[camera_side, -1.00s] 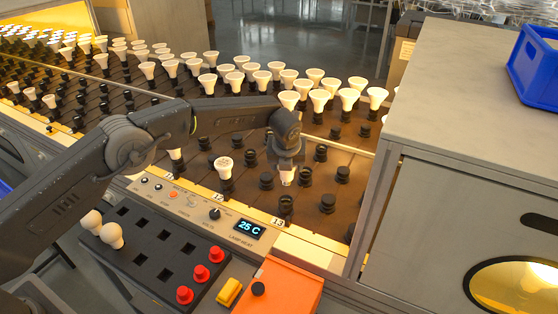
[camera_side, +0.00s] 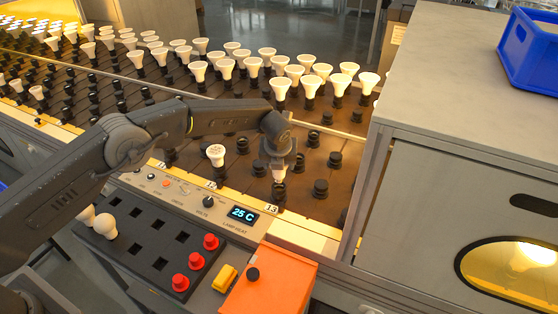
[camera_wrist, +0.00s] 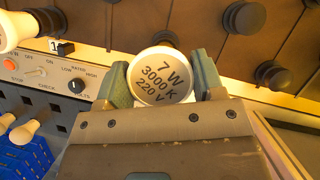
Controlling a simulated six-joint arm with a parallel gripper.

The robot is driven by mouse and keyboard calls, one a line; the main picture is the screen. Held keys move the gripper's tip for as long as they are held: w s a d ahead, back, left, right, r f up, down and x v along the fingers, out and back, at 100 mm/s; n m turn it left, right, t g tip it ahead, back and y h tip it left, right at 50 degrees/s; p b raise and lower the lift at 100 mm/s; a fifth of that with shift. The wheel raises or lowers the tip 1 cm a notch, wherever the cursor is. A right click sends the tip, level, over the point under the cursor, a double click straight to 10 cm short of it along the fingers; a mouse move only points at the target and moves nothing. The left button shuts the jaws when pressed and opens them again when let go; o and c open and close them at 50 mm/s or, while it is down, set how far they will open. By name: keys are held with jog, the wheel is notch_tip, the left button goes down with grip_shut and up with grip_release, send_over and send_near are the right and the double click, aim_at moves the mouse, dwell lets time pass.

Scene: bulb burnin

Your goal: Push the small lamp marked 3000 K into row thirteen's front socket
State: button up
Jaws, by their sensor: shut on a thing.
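My gripper (camera_side: 278,162) is shut on a small white lamp (camera_side: 279,175). In the wrist view the lamp's face (camera_wrist: 160,76) reads 7 W, 3000 K, 220 V and sits between the two green-grey fingers. The lamp is upright in the side view, directly above the black front socket (camera_side: 279,193) by the label 13 (camera_side: 271,209). The lamp's lower end is at or just over the socket's top; I cannot tell whether they touch.
Another white lamp (camera_side: 216,153) stands in the front socket of row 12, left of my gripper. Empty black sockets (camera_side: 320,188) stand to the right. The control panel with its display (camera_side: 242,214) and an orange box (camera_side: 270,283) lie in front. A grey cabinet (camera_side: 450,190) borders the right.

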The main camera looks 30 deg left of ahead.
jog(key=shift+f, duration=0.25)
jog(key=shift+f, duration=0.75)
jog(key=shift+f, duration=0.35)
jog(key=shift+f, duration=0.35)
jog(key=shift+f, duration=0.25)
jog(key=o, duration=1)
jog(key=shift+r, duration=0.1)
jog(key=v, duration=1.3)
jog(key=shift+r, duration=0.35)
jog(key=shift+s, duration=0.15)
